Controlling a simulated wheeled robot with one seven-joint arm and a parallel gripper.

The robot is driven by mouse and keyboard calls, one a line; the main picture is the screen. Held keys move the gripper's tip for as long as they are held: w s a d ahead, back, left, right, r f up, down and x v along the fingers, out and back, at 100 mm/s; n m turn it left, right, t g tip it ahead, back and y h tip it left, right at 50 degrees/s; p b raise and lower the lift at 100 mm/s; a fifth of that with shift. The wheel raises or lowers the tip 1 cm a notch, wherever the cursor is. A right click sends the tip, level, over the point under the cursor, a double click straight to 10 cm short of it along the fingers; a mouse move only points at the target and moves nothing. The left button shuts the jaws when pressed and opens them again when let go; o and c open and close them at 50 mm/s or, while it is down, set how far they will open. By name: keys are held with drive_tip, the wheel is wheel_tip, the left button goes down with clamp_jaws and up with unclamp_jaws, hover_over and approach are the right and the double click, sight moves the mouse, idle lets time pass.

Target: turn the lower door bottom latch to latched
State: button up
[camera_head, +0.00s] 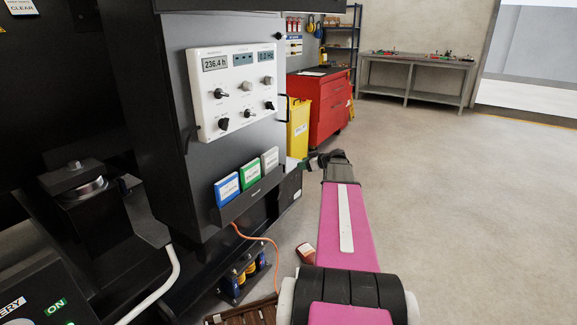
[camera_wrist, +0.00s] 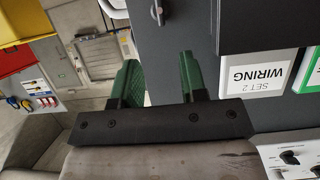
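My gripper shows in the wrist view (camera_wrist: 160,82) with its two green fingers apart and nothing between them. In the head view my gripper (camera_head: 318,161) is at the right side of the dark genset cabinet, partly hidden by my pink arm. The grey door panel (camera_wrist: 215,65) lies ahead of the fingers in the wrist view. I cannot pick out the latch in the head view.
A document rack (camera_head: 252,196) with blue, green and white folders juts from the cabinet beside my gripper. A white control panel (camera_head: 237,88) is above it. A yellow bin (camera_head: 298,128) and red tool cabinet (camera_head: 325,100) stand behind. The floor at right is clear.

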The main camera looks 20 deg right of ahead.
drive_tip(key=x, duration=1)
drive_tip(key=shift+a+f, duration=0.1)
clamp_jaws()
